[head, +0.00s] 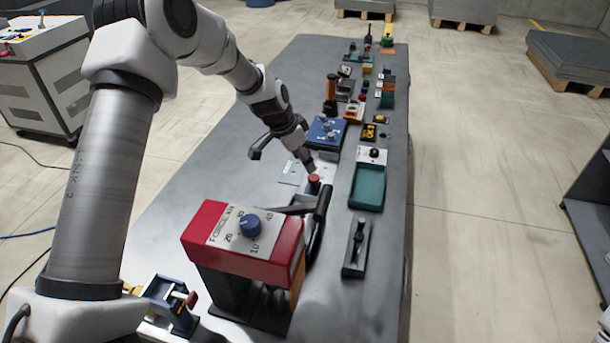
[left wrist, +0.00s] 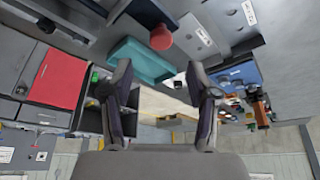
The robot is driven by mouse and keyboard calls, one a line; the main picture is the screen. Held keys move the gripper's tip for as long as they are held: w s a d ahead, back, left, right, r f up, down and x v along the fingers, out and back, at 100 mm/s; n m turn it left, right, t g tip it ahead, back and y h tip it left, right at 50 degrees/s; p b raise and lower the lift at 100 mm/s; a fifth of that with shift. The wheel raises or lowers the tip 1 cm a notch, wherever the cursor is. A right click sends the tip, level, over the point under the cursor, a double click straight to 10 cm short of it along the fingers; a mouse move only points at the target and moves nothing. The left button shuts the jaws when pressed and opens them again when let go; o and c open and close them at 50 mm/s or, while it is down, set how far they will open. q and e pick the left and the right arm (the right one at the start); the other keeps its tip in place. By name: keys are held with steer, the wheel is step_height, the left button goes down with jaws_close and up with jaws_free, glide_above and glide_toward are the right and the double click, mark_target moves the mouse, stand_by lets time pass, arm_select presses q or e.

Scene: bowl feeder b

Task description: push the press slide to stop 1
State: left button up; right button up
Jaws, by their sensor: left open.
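A red round knob (head: 314,182) stands on a dark slide-like part just behind the red-topped press (head: 243,242); I take it for the press slide's knob, but cannot tell for sure. It also shows as a red ball in the left wrist view (left wrist: 161,38). My left gripper (head: 283,158) is open and empty, above the table. One finger appears close to the red knob; I cannot tell whether they touch. Its two fingers are spread in the left wrist view (left wrist: 158,85). Stop markings are too small to read. My right gripper is not in view.
A black lever (head: 320,212) stands beside the press. A teal tray (head: 367,188) and a black slotted block (head: 356,247) lie to the right. A blue box (head: 326,133) and several small parts stand farther back.

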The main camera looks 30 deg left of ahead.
mark_target(313, 177)
arm_select(q)
steer(key=x, duration=0.8)
steer(key=shift+a+p, duration=0.1)
steer(key=shift+p, duration=0.3)
steer(key=shift+s+r, duration=0.1)
steer(key=shift+r, duration=0.05)
jaws_close()
